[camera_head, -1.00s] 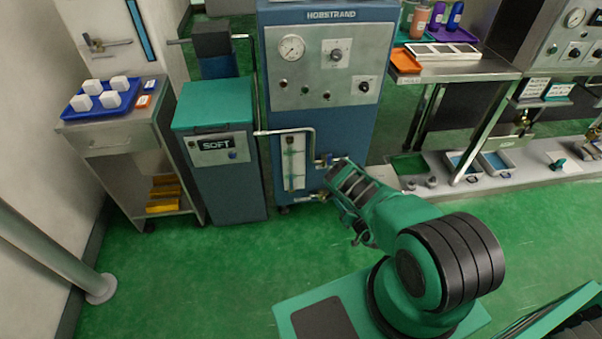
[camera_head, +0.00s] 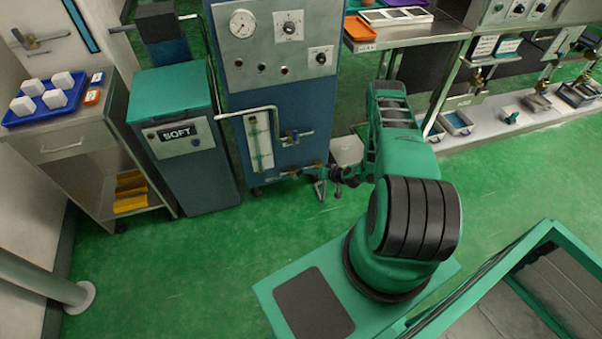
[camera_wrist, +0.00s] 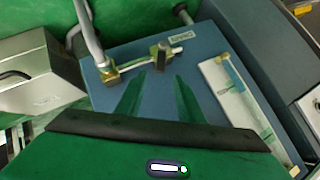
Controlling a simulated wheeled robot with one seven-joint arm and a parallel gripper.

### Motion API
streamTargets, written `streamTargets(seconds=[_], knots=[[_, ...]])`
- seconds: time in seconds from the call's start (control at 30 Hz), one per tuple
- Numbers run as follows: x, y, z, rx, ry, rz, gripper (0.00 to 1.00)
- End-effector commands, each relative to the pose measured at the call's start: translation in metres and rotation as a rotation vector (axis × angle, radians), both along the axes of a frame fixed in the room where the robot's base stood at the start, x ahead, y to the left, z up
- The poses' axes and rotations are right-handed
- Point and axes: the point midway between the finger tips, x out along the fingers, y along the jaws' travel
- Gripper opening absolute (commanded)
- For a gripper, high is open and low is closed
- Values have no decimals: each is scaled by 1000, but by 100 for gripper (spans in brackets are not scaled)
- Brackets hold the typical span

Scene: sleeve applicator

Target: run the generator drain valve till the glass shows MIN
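The generator (camera_head: 285,95) is a blue cabinet with a grey front panel. Its sight glass (camera_head: 259,143) is a narrow pale strip low on the front; it also shows in the wrist view (camera_wrist: 238,100). I cannot read its level or marks. In the wrist view, a small valve with brass fittings and a dark handle (camera_wrist: 162,56) sits on a short pipe near a small label plate (camera_wrist: 182,35) that is unreadable. My gripper (camera_wrist: 161,78) is open and empty, its two green fingers pointing towards this valve, apparently apart from it.
The SOFT unit (camera_head: 180,150) and a steel cart (camera_head: 70,145) stand left. A steel bench (camera_head: 440,28) and low ledge (camera_head: 490,125) stand right. Green floor (camera_head: 190,265) in front is clear.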

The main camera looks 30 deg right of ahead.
Motion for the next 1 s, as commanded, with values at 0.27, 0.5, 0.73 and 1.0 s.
streamTargets(seconds=[0.27,0.5,0.73,1.0], knots=[[37,11,-30,0,-1,2,34],[63,18,-51,1,-1,1,34],[74,19,-59,1,0,-1,34],[75,20,-60,1,0,-1,34]])
